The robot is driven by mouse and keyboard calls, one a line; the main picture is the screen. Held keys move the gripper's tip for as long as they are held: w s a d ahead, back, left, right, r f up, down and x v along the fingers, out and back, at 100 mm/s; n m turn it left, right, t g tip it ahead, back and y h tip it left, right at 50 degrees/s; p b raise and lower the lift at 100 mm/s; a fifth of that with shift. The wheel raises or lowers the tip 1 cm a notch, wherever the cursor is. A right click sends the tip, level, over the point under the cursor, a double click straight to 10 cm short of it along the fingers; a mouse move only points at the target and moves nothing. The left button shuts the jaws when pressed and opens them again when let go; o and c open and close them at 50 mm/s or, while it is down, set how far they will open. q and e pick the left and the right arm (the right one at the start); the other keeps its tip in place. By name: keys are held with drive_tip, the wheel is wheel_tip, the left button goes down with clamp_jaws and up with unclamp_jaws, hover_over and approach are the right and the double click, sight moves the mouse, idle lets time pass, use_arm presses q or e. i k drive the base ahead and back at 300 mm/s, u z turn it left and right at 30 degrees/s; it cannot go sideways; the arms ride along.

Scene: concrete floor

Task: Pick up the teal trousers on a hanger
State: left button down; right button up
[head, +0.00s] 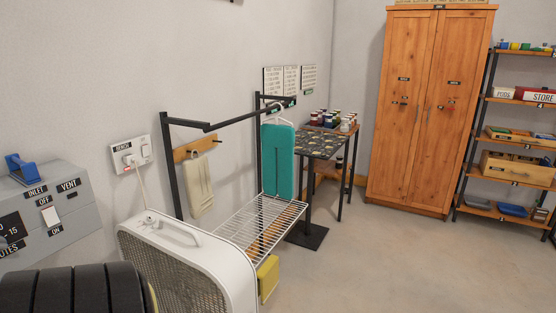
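The teal trousers (278,162) hang folded on a pale hanger (275,110) from the dark rail (240,117) of a clothes rack. They hang upright at the rail's far right end, above the wire shelf. Neither of my grippers shows in the head view.
Cream trousers (199,184) hang on a wooden peg board (196,149) at the wall. A white box heater or fan (187,262) stands before the wire shelf (262,221), with a yellow box (268,278) beside it. A small table (322,145) with jars stands behind. Floor at right is clear.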

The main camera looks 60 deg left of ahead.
sight(278, 141)
drive_tip(key=u, duration=0.4)
drive_tip(key=i, duration=1.95)
drive_tip(key=u, duration=1.25)
drive_tip(key=i, duration=1.3)
drive_tip(key=u, duration=1.3)
